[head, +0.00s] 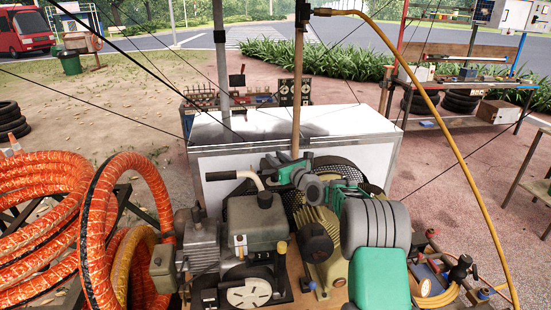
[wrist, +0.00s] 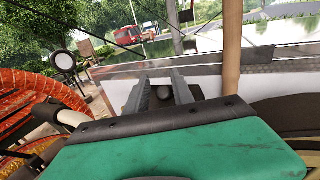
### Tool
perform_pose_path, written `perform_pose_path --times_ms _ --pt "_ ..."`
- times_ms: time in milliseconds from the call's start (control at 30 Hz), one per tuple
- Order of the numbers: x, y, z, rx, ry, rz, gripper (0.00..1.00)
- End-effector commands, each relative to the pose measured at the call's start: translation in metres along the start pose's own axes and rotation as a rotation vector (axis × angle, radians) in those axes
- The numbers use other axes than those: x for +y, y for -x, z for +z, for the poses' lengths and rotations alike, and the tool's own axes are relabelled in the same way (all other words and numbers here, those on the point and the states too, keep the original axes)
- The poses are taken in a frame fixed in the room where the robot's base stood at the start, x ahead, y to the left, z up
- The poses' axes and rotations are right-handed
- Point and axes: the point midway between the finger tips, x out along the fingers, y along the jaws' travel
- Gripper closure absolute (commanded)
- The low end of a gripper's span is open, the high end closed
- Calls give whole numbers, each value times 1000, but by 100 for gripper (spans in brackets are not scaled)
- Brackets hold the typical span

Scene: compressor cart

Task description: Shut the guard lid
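A dark round mesh guard (head: 342,171) stands behind the tan motor on the cart, partly hidden by my arm; I cannot tell for sure whether it is the guard lid or how far it stands open. My gripper (head: 271,170) reaches left over the machinery, above the dark engine block. In the wrist view, the two grey fingers of my gripper (wrist: 161,84) are apart, with a small dark round knob (wrist: 165,92) showing between or just beyond them. I cannot tell whether the fingers touch it. My green hand housing hides much of the lower wrist view.
A white handle tube (head: 248,178) with a dark grip is left of my gripper. A long white box (head: 215,165) stands behind the machinery, with a wooden post (head: 297,90) before it. Orange hoses (head: 45,205) fill the left; a yellow hose (head: 455,145) arcs right.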

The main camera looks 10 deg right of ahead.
Motion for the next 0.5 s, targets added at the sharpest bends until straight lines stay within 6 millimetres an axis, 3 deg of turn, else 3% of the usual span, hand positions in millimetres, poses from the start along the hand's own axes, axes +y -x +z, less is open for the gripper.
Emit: perform_pose_path --times_ms 33,500 --pt "-3 2 -17 26 -10 -7 61" --pt "-1 8 -18 26 -10 -5 61"
